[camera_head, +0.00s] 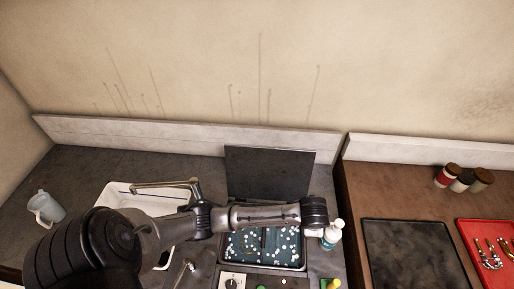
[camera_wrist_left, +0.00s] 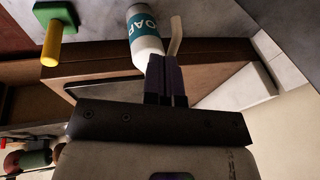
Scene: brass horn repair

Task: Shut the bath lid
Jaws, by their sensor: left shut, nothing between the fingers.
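The bath lid (camera_head: 268,173) is a dark flat panel standing raised at the back of the bath, against the pale upstand. The bath (camera_head: 303,267) below it is open, with bluish liquid and white bubbles showing. My left arm reaches in from the left across the bath, in front of the lid; its wrist end is over the bath's right side, near the soap bottle (camera_head: 332,236). In the left wrist view my left gripper (camera_wrist_left: 167,62) is shut and empty, its fingers close to the soap bottle (camera_wrist_left: 146,36). In the head view its fingertips are hidden. My right gripper is out of view.
A white sink (camera_head: 115,195) with a tap (camera_head: 165,184) and a pale jug (camera_head: 45,207) are at the left. A yellow-handled tool (camera_head: 333,284) stands in front of the bottle. On the right brown bench are a dark mat (camera_head: 415,255), a red tray (camera_head: 475,232) and jars (camera_head: 463,180).

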